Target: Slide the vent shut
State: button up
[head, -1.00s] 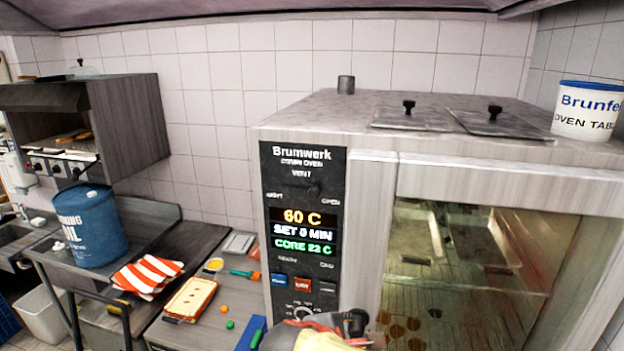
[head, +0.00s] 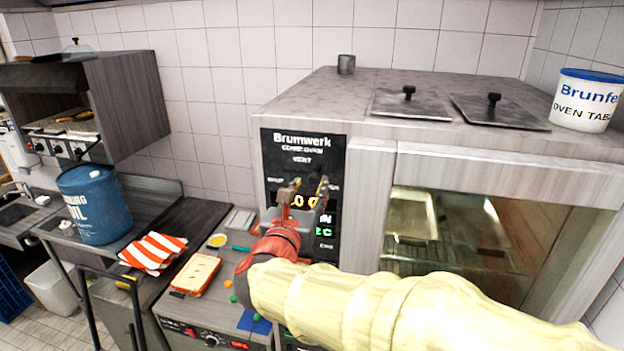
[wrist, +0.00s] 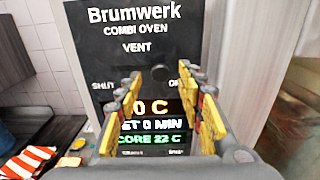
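The vent control is on the black oven panel (head: 278,146), under the word VENT, with SHUT at its left and OPEN at its right. In the wrist view a small dark vent knob (wrist: 160,73) shows between the two labels, nearer OPEN. My gripper (head: 307,187) is in front of the panel, fingers pointing at it. In the wrist view my gripper (wrist: 160,84) is open, one finger on each side of the knob, apart from it as far as I can tell. In the head view the knob cannot be made out behind the fingers.
The oven's glass door (head: 470,245) is right of the panel. Two lidded pans (head: 408,103) and a white tub (head: 584,104) are on top.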

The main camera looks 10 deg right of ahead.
aim_at(313, 180)
jog(key=shift+p+x, duration=0.3)
jog(key=shift+x, duration=1.3)
jog(key=shift+c, duration=0.6)
grip_shut()
